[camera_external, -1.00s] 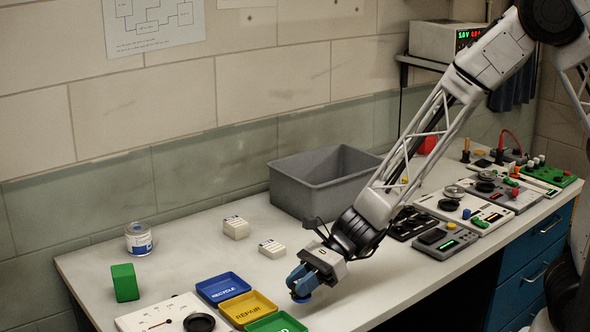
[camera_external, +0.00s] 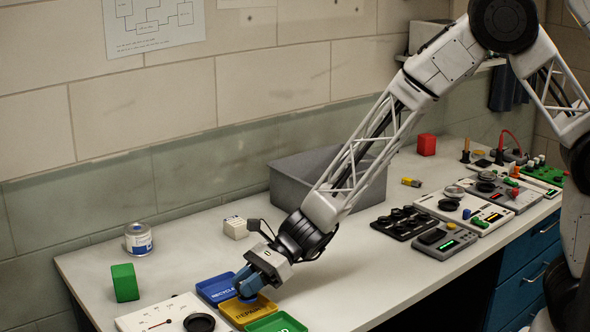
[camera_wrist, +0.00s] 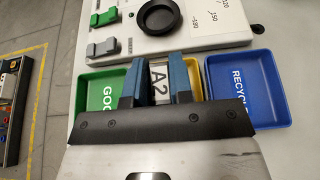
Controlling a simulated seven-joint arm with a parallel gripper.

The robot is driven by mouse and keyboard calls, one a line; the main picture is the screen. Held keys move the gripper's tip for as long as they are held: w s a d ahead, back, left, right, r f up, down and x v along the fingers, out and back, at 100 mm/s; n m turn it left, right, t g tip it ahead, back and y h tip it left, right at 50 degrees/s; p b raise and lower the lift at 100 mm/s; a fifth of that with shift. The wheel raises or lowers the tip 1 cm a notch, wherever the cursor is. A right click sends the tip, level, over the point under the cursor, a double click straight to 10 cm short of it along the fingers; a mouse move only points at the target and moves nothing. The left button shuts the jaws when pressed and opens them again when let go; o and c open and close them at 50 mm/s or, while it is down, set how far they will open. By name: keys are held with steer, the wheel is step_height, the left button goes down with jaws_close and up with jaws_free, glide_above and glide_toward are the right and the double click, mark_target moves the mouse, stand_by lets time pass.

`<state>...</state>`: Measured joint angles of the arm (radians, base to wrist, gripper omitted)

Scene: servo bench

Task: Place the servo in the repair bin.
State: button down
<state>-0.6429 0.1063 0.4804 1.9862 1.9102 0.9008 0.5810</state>
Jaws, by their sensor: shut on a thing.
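The servo shows in the wrist view as a piece with a white "A2" label (camera_wrist: 158,78), between the blue fingers of my gripper (camera_wrist: 159,88). My gripper (camera_external: 248,291) is shut on it, over the yellow repair bin (camera_external: 264,305) in the external view. The servo's lower part is hidden, so I cannot tell whether it touches the bin's floor. The repair bin lies between the blue recycle bin (camera_external: 216,287) and the green bin (camera_external: 277,324); the fingers mostly cover it in the wrist view.
A panel with a black dial (camera_wrist: 162,16) lies beside the bins. A grey crate (camera_external: 290,185), a white box (camera_external: 235,228), a jar (camera_external: 139,240) and a green block (camera_external: 124,283) stand further off. Instruments (camera_external: 447,237) fill the right side.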

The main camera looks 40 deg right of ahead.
stand_by(0.3)
steer(key=shift+f, duration=1.8)
steer(key=shift+f, duration=0.15)
steer(key=c, duration=1)
jaws_free()
steer(key=shift+r, duration=0.2)
steer(key=shift+v, duration=6)
steer(key=shift+f, duration=0.1)
